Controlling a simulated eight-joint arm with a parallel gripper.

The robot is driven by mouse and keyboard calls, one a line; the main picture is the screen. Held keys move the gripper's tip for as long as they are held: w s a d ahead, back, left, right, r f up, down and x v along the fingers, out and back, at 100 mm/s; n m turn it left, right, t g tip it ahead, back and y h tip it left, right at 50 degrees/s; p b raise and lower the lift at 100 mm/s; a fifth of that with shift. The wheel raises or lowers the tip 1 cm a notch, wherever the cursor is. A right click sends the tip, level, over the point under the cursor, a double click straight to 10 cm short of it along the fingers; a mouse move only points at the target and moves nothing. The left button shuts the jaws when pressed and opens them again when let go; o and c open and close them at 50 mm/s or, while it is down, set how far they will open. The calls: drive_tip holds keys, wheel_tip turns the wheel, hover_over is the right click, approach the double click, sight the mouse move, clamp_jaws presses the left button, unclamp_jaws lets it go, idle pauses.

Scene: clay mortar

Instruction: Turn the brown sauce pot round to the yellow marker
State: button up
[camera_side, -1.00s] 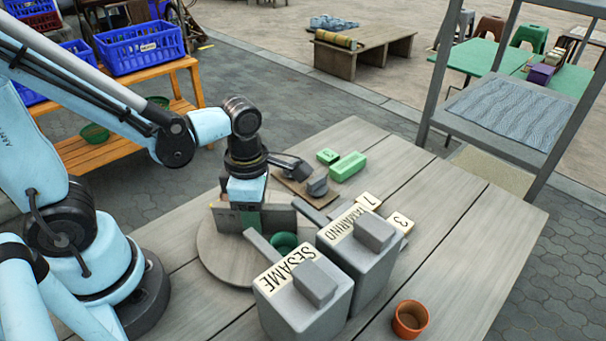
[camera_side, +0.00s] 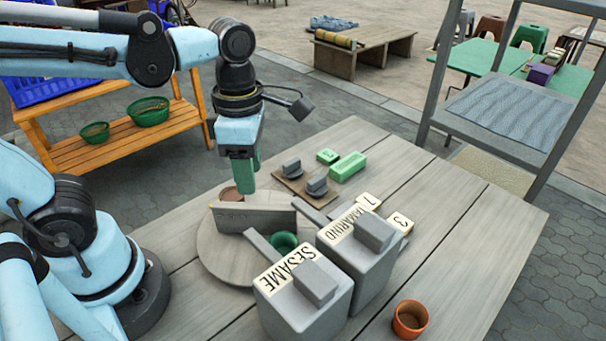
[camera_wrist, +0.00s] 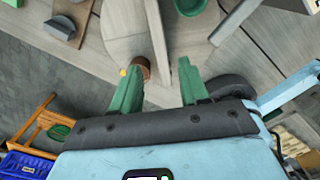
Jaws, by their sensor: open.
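The brown sauce pot (camera_side: 231,194) stands on the far side of the round wooden turntable (camera_side: 222,262), behind its upright grey divider (camera_side: 254,218). In the wrist view the pot (camera_wrist: 139,66) is partly hidden by a green finger. The small yellow marker (camera_wrist: 123,72) shows right beside the pot there. A green bowl (camera_side: 284,242) sits on the near side of the divider. My gripper (camera_side: 244,180) is raised above the turntable's far side. In the wrist view its fingers (camera_wrist: 160,72) are apart with nothing held between them.
Grey boxes labelled SESAME (camera_side: 305,300) and TAMARIND (camera_side: 360,255) stand close to the turntable's right. A board with grey-handled pieces (camera_side: 306,184) and green blocks (camera_side: 347,166) lie behind. An orange pot (camera_side: 410,318) is at front right.

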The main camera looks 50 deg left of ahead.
drive_tip(key=shift+r, duration=0.85)
drive_tip(key=m, duration=0.2)
drive_tip(key=shift+w+a+f+m+t, duration=0.2)
drive_tip(key=shift+a+f+m+t, duration=0.05)
drive_tip(key=shift+m+t, duration=0.15)
drive_tip(key=w+a+m+t, duration=0.1)
drive_tip(key=m+t, duration=0.1)
drive_tip(key=m, duration=0.6)
drive_tip(key=w+a+f+m+t, duration=0.1)
drive_tip(key=m+t, duration=0.1)
drive_tip(key=m, duration=0.6)
drive_tip(key=w+a+m+t, duration=0.1)
drive_tip(key=a+m+t, duration=0.1)
drive_tip(key=m, duration=0.6)
drive_tip(key=shift+w+f, duration=0.25)
drive_tip(key=shift+w, duration=0.05)
